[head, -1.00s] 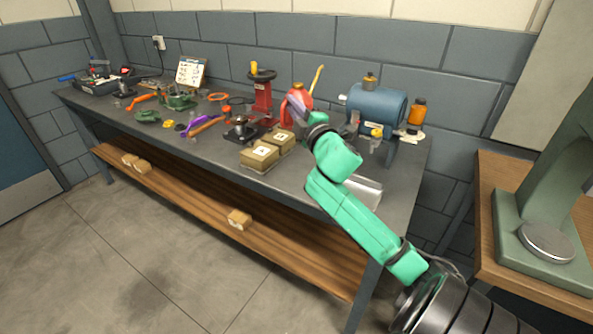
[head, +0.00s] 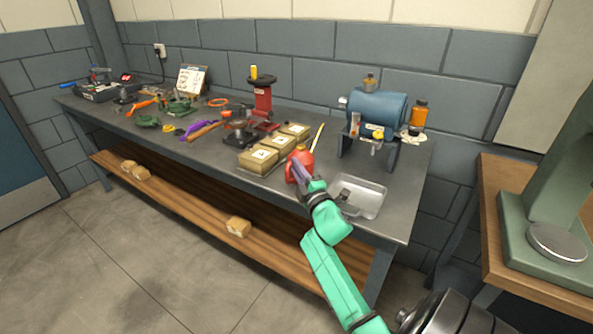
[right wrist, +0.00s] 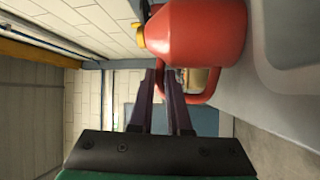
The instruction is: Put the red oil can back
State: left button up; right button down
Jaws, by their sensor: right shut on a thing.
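The red oil can (head: 304,157) is near the front edge of the workbench, between the row of boxes and a clear tray. Its thin yellow spout (head: 318,138) points up and to the right. My right gripper (head: 299,171) is shut on the can's handle from the front. In the right wrist view the red can body (right wrist: 200,32) fills the top, and its looped handle passes between the fingers of my right gripper (right wrist: 168,78). I cannot tell whether the can's base touches the bench. My left gripper is not in view.
Three tan boxes (head: 258,158) stand left of the can. The clear tray (head: 368,196) lies to its right. A blue motor-like machine (head: 377,106) with an orange bottle (head: 419,114) stands behind. A red stand (head: 263,97) and loose tools occupy the bench (head: 408,190) further left.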

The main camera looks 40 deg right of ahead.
jog(key=c, duration=0.9)
grip_release()
jog(key=shift+o, duration=0.2)
